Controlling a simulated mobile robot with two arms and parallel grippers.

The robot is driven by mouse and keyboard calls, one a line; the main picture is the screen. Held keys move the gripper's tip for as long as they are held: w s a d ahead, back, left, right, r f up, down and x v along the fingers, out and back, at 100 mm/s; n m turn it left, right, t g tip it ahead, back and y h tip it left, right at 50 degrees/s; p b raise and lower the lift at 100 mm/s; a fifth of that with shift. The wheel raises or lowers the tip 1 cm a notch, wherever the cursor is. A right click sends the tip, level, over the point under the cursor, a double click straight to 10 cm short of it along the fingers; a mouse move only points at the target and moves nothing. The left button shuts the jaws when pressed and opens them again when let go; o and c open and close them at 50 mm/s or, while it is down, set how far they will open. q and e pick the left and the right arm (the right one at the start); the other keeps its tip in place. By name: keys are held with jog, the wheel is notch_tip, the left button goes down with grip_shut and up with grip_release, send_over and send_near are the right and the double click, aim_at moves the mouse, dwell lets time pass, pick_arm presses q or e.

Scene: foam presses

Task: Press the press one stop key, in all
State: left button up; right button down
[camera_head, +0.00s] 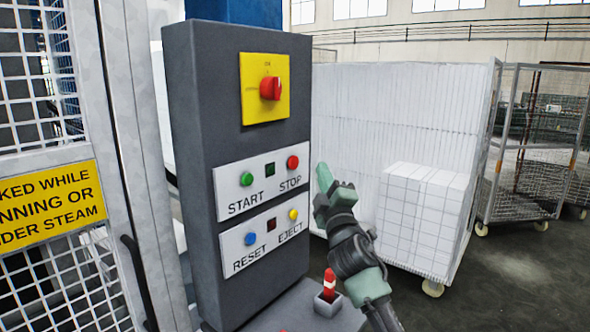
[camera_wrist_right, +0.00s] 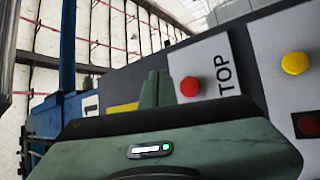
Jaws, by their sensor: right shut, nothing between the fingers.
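The red STOP key (camera_head: 292,162) is at the upper right of the white START/STOP plate (camera_head: 233,196) on the grey control column. It also shows in the right wrist view (camera_wrist_right: 190,87), beside the word STOP, partly cut off. My right gripper (camera_head: 324,176) is shut and empty. Its tip is just right of the STOP key in the head view, with a gap between them. In the right wrist view the closed fingers (camera_wrist_right: 156,90) show just left of the key; I see no contact. My left gripper is not in view.
The green START key (camera_head: 246,179), blue RESET key (camera_head: 251,239) and yellow EJECT key (camera_head: 293,214) are close by. A red rotary switch (camera_head: 270,88) is above; a red-topped lever (camera_head: 329,285) stands below. A cart of white blocks (camera_head: 425,215) is behind my right arm.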

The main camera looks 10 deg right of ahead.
aim_at(294, 163)
jog(key=shift+w+a+b, duration=0.75)
jog(key=shift+w+a, duration=0.05)
jog(key=shift+w, duration=0.2)
jog(key=shift+w+a+b, duration=0.7)
jog(key=shift+w+a, duration=0.05)
jog(key=shift+w, duration=0.25)
dwell(0.6)
jog(key=shift+w+a+b, duration=0.3)
jog(key=shift+w+b, duration=0.05)
jog(key=shift+b, duration=0.05)
jog(key=shift+w+a+b, duration=0.2)
jog(key=shift+w+b, duration=0.05)
jog(key=shift+b, duration=0.25)
dwell(0.5)
jog(key=shift+r, duration=0.1)
jog(key=shift+s+d+p, duration=0.45)
jog(key=shift+s+p, duration=0.2)
jog(key=shift+p, duration=0.05)
